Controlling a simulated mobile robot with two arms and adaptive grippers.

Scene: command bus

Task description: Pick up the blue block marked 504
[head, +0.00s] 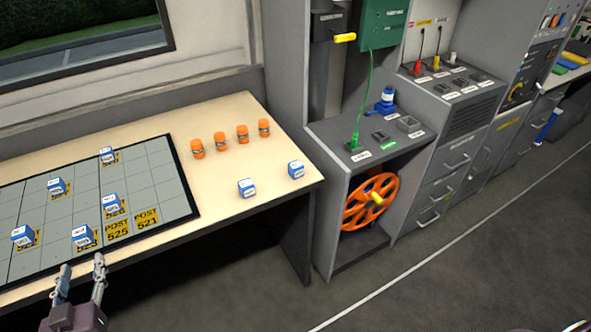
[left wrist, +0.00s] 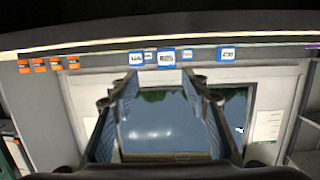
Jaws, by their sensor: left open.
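Several blue blocks with white tops stand on the table. Five stand on the gridded mat (head: 150,183): a back block (head: 107,155), a left block (head: 56,186), a middle block (head: 110,203), a front-left block (head: 22,236) and a front block (head: 82,235). Two more, a block (head: 246,188) and a block (head: 296,170), stand on bare table at right. Their markings are too small to read, so I cannot tell which is 504. My left gripper (head: 81,267) is open and empty at the table's front edge, nearest the front block. My right gripper is out of view.
Several orange cylinders (head: 197,149) stand in a row behind the right blocks. Mat squares marked 525 (head: 118,229) and 521 (head: 147,217) are bare. A grey cabinet with an orange reel (head: 370,203) stands right of the table. The floor in front is clear.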

